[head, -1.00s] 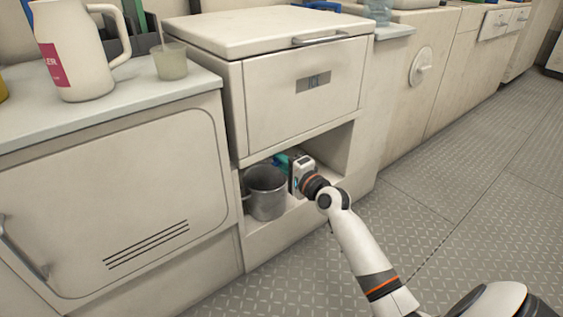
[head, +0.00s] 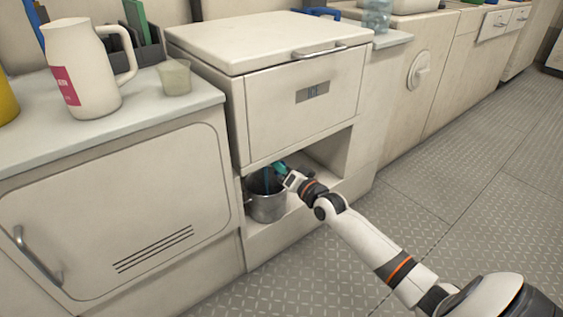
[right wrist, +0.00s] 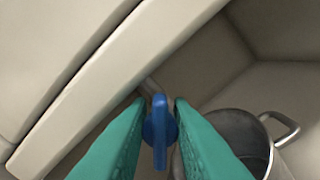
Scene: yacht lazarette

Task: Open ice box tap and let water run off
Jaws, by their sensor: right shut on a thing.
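The ice box (head: 305,95) is a cream cabinet with a lid and an open recess below. A grey metal pot (head: 267,207) stands upright in the recess, and it also shows in the right wrist view (right wrist: 240,135). The blue tap handle (right wrist: 159,130) points down between the teal fingers of my right gripper (right wrist: 160,102), which is shut on it. In the head view my right gripper (head: 279,168) reaches into the recess above the pot. A narrow blue strip shows over the pot; I cannot tell whether it is water or tap. My left gripper is out of view.
A counter at left holds a white jug (head: 87,68) and a small cup (head: 174,77). The recess's upper edge lies just above my right gripper. The metal floor (head: 470,190) at right is clear.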

